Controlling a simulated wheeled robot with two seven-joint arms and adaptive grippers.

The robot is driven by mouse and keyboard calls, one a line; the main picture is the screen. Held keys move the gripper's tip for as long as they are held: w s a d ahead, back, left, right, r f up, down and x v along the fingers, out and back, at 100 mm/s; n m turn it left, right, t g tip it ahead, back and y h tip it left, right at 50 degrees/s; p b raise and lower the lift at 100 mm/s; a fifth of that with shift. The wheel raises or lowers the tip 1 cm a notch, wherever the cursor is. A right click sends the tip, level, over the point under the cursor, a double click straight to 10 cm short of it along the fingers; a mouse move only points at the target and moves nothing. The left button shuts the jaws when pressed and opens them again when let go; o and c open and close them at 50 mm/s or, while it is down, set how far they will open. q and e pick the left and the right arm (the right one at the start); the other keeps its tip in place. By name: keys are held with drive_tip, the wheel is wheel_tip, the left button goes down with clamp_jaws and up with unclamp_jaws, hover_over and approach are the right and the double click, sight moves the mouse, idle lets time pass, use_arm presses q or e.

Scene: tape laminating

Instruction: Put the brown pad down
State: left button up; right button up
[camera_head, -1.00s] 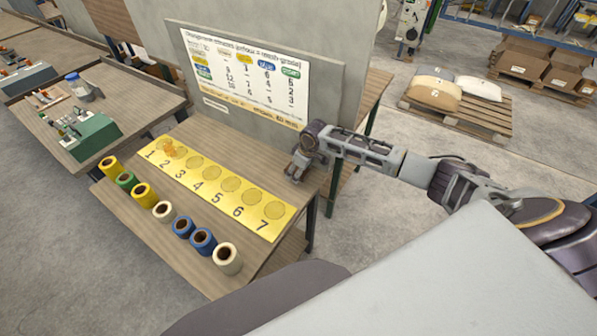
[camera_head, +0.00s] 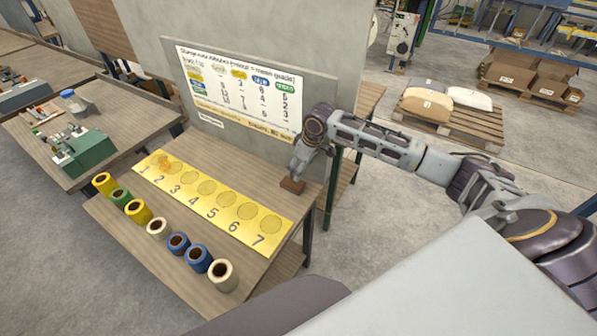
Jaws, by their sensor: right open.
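The brown pad (camera_head: 292,186) is a small block at the right end of the wooden table (camera_head: 165,245), just right of the yellow numbered strip (camera_head: 212,200). My right gripper (camera_head: 296,174) points down directly above the pad, its fingertips at or very near the pad's top. It is open; its fingers are small here and partly merge with the wrist. The pad appears to rest on the tabletop, though its underside is hidden. My left gripper is not in view.
A row of yellow, green, white and blue tape rolls (camera_head: 157,227) stands along the table's front edge. A board with a printed chart (camera_head: 240,90) stands behind. An orange item (camera_head: 164,163) lies near spot 1. Bare tabletop lies between strip and board.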

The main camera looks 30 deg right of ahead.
drive_tip(key=shift+s+r, duration=0.1)
drive_tip(key=shift+r, duration=0.3)
idle(0.5)
